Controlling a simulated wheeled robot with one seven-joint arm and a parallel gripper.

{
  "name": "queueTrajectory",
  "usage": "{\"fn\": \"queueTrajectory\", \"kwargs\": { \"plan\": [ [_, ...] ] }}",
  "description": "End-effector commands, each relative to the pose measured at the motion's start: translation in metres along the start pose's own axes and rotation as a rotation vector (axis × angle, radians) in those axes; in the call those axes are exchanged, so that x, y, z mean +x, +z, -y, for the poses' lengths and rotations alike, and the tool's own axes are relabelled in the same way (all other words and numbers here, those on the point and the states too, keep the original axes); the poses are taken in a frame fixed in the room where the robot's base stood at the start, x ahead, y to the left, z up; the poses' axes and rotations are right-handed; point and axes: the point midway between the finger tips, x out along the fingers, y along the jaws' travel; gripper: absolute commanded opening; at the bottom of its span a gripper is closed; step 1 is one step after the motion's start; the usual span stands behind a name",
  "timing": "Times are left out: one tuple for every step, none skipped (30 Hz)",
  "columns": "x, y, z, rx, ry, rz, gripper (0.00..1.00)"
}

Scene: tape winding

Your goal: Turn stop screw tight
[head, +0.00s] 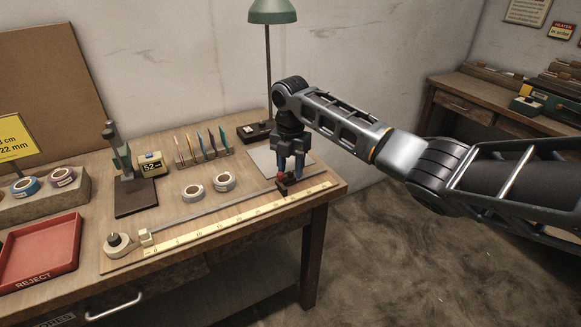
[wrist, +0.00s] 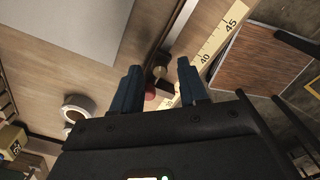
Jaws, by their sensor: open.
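A small dark stop block (head: 286,188) sits near the right end of the winding rail, with a red knob (head: 281,178) on it. In the wrist view the red knob (wrist: 150,93) shows between the fingers, nearer the left one, and a brass-coloured part (wrist: 160,71) shows just beyond it. I cannot tell which of these is the stop screw. My gripper (head: 290,172) points down over the stop, with its blue fingers apart on either side; it also shows in the wrist view (wrist: 157,72). I cannot tell whether a finger touches the knob.
A yellow ruler (head: 220,229) runs along the rail. A tape roll (head: 116,244) is at the rail's left end. Two more rolls (head: 194,192) lie behind the rail. A red reject tray (head: 40,252) is at left. A green lamp (head: 272,14) stands behind the arm.

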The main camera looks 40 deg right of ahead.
Motion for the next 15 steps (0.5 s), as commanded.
{"fn": "queueTrajectory", "kwargs": {
  "plan": [
    [-0.004, 0.001, 0.0, 0.0, 0.002, 0.001, 0.43],
    [-0.007, 0.001, -0.001, 0.0, 0.002, 0.001, 0.43],
    [-0.012, 0.001, -0.001, 0.0, 0.003, 0.002, 0.43],
    [-0.017, 0.001, -0.001, 0.0, 0.003, 0.002, 0.43],
    [-0.021, 0.0, -0.001, -0.001, 0.003, 0.002, 0.43],
    [-0.028, 0.001, -0.001, -0.001, 0.004, 0.002, 0.43],
    [-0.033, 0.001, -0.001, -0.001, 0.003, 0.001, 0.43],
    [-0.039, 0.001, -0.001, -0.001, 0.004, 0.002, 0.43],
    [-0.045, 0.001, -0.001, -0.002, 0.004, 0.002, 0.43],
    [-0.05, 0.001, -0.001, -0.002, 0.003, 0.002, 0.43],
    [-0.054, 0.001, -0.001, -0.001, 0.003, 0.002, 0.43],
    [-0.059, 0.0, -0.001, -0.001, 0.002, 0.002, 0.43],
    [-0.063, 0.0, -0.001, -0.001, 0.003, 0.002, 0.43],
    [-0.066, 0.0, -0.001, -0.001, 0.003, 0.002, 0.43],
    [-0.07, 0.0, -0.001, 0.0, 0.002, 0.002, 0.43]
  ]
}}
